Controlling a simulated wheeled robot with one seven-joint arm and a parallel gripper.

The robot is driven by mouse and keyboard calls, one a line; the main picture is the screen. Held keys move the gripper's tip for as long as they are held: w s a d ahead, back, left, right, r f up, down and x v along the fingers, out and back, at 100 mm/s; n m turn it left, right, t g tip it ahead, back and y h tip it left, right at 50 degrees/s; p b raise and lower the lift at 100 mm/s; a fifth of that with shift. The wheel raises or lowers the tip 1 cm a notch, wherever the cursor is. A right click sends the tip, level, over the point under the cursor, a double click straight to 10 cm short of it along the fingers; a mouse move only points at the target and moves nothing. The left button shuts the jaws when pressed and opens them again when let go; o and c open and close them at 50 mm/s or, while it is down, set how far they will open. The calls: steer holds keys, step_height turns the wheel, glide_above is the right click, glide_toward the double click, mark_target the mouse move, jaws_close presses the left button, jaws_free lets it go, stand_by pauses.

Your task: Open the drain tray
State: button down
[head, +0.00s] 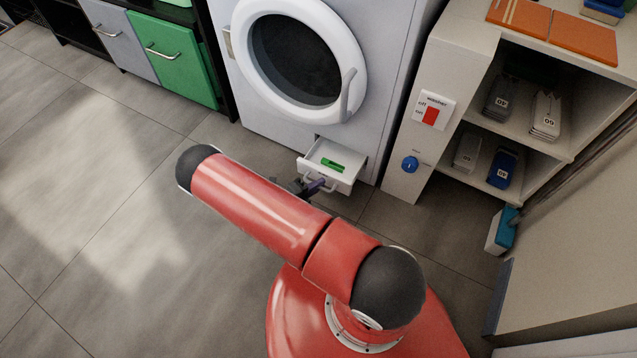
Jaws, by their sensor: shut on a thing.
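The drain tray (345,176) is a small white drawer at the bottom of the front-loading washer (225,95). It is pulled out from the washer's front, and a green object (332,165) lies inside it. My gripper (315,185) is at the tray's front handle, low near the floor, and is shut on the handle (322,188). My red arm partly hides the gripper, and the exact finger contact is small in the picture. The washer's round door (296,62) is shut.
A white panel right of the washer carries a red washer switch (431,116) and a blue knob (409,164). Shelves (515,140) with numbered packets stand further right. Cabinets with a green door (172,58) stand at the left. The floor (110,200) at left is clear.

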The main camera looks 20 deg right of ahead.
steer(key=c, duration=1.8)
jaws_free()
steer(key=v, duration=0.8)
steer(key=shift+w, duration=0.1)
steer(key=shift+d, duration=0.1)
step_height(320, 180, up, 31)
steer(key=s+d+m+g+y+p, duration=0.15)
steer(key=m+g+y, duration=0.55)
steer(key=m, duration=1.5)
steer(key=s+r+m+t+y+p, duration=0.1)
steer(key=s+r+m+t+y, duration=0.1)
steer(key=s+r+m, duration=0.3)
steer(key=s+r+m+t+y, duration=0.3)
steer(key=s+r+m, duration=0.2)
steer(key=r+m, duration=0.2)
steer(key=s+r+m+t+y+p, duration=0.1)
steer(key=s+r+m+t+y, duration=0.2)
steer(key=r, duration=0.6)
steer(key=shift+s+a+m+p, duration=0.15)
steer(key=shift+s+m+p, duration=0.15)
steer(key=shift+s+m, duration=1.15)
